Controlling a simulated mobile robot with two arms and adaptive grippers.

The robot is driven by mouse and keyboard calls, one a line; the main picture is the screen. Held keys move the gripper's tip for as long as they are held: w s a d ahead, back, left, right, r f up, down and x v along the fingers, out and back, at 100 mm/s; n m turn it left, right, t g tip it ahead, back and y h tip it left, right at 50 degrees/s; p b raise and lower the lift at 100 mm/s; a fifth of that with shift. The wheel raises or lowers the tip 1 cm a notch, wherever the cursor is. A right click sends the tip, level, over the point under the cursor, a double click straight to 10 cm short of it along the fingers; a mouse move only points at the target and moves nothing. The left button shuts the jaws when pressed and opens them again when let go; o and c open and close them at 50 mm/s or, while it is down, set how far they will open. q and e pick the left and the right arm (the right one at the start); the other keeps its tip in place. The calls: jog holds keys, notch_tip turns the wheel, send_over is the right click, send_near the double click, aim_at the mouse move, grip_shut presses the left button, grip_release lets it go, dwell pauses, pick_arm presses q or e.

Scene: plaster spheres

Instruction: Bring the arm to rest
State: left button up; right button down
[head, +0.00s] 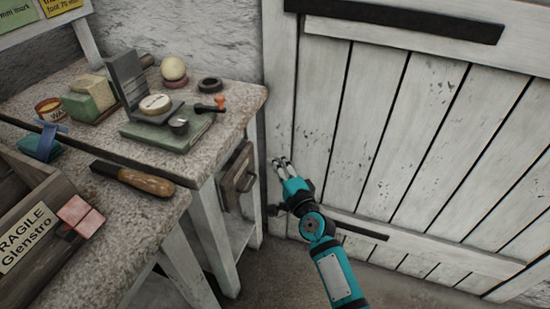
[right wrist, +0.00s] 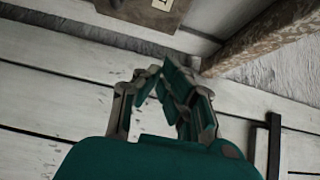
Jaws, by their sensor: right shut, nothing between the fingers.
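My right gripper (head: 281,162) is in front of the white plank door, to the right of the stone-topped bench (head: 232,98) and apart from it. It is shut and empty. In the right wrist view its fingers (right wrist: 168,78) show against white planks with nothing held between them. My right arm reaches up from the bottom of the head view. My left gripper is not in view.
A pale sphere (head: 173,67) sits on the bench near a dark ring (head: 209,85) and a grey stand (head: 127,79). A wood-handled tool (head: 146,181) lies nearer, beside a wooden crate (head: 45,199). The plank door (head: 400,120) fills the right side.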

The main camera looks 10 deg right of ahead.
jog(key=s+d, duration=0.2)
jog(key=s, duration=0.5)
jog(key=s+f+n+g, duration=0.65)
jog(key=s+f, duration=0.25)
jog(key=f, duration=0.5)
jog(key=s+f+n+g, duration=0.6)
jog(key=s+f, duration=0.4)
jog(key=f, duration=0.4)
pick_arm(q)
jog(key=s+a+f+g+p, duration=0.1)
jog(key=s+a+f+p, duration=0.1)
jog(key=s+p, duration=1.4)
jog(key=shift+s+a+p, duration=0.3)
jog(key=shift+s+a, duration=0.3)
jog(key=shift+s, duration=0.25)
pick_arm(e)
jog(key=s+d+f+n+g+h, duration=0.1)
jog(key=s+d+f+n, duration=0.1)
jog(key=s, duration=0.7)
jog(key=s+d+f+n+g+h, duration=0.1)
jog(key=s+d+f, duration=0.1)
jog(key=s, duration=0.7)
jog(key=s+d+f+n+g+h, duration=0.1)
jog(key=s+d+f+n+g, duration=0.1)
jog(key=s, duration=0.7)
jog(key=shift+s+d+f+n, duration=0.35)
jog(key=shift+s+d+f, duration=0.1)
jog(key=shift+d, duration=0.2)
